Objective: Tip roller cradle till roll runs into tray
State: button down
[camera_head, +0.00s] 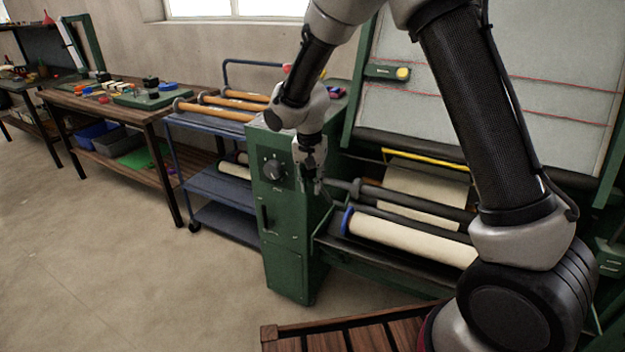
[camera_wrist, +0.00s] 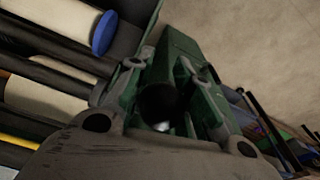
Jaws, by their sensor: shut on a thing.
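My gripper (camera_head: 316,184) reaches down beside the green machine cabinet, at the left end of the rollers. In the wrist view its fingers (camera_wrist: 165,90) are closed around a dark, round-ended piece (camera_wrist: 158,102), which looks like a handle. The cream roll (camera_head: 410,238) with a blue end cap lies lengthwise at the machine's front, in or over the dark tray (camera_head: 385,268); its exact support is hard to tell. The roll also shows in the wrist view (camera_wrist: 60,20). Dark cradle rollers (camera_head: 415,202) lie behind it, apparently empty. My arm hides the roll's right end.
The green cabinet (camera_head: 285,235) with a dial stands left of the rollers. A blue cart (camera_head: 215,185) holds orange-brown rolls. A workbench (camera_head: 110,105) stands farther left. A slatted wooden platform (camera_head: 330,338) lies in front. The floor at left is clear.

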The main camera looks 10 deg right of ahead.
jog(key=shift+a, duration=0.1)
jog(key=c, duration=1.4)
grip_release()
jog(key=shift+o, duration=0.2)
jog(key=shift+r, duration=0.1)
jog(key=r, duration=0.4)
jog(key=s+r, duration=0.1)
jog(key=r, duration=0.7)
jog(key=shift+s+a, duration=0.25)
jog(key=shift+a, duration=0.05)
jog(key=shift+f, duration=0.1)
